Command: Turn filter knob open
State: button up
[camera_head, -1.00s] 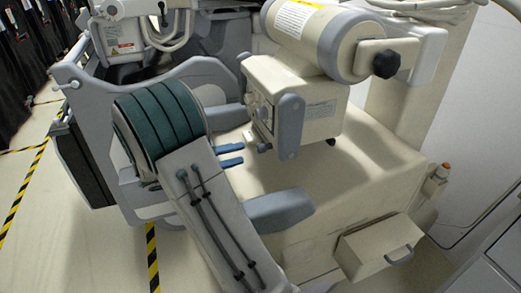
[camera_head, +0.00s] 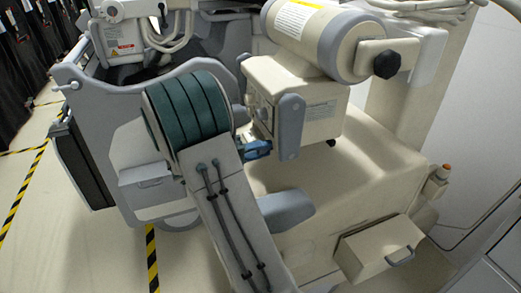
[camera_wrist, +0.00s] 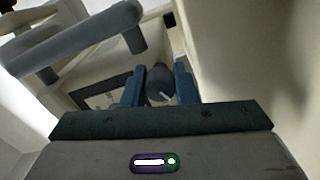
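The filter knob (camera_wrist: 160,84) is a small dark grey round knob with a white mark on its face. It shows in the wrist view on the pale box, between my two blue fingers. My gripper (camera_wrist: 161,70) is open, with one finger at each side of the knob; I cannot tell whether either finger touches it. In the head view my gripper (camera_head: 260,149) is beside the lower left part of the box (camera_head: 300,108), and my arm hides the knob there.
A large cream cylinder (camera_head: 310,38) with a black side knob (camera_head: 387,64) sits above the box. A grey bar (camera_wrist: 85,42) runs close to the knob on the left. An open drawer (camera_head: 375,250) juts out low at the right. Striped tape (camera_head: 152,260) marks the floor.

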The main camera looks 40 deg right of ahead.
jog(key=shift+n+p, duration=0.3)
jog(key=shift+p, duration=0.1)
jog(key=n+p, duration=0.2)
jog(key=n, duration=0.1)
jog(key=shift+r+p, duration=0.2)
jog(key=shift+p, duration=0.1)
jog(key=n+p, duration=0.4)
jog(key=shift+r+n, duration=0.1)
jog(key=shift+n, duration=0.2)
jog(key=n+p, duration=0.3)
jog(key=shift+n, duration=0.3)
jog(key=shift+f+n+p, duration=0.2)
jog(key=shift+n+p, duration=1.7)
jog(key=shift+n, duration=0.1)
jog(key=o, duration=1)
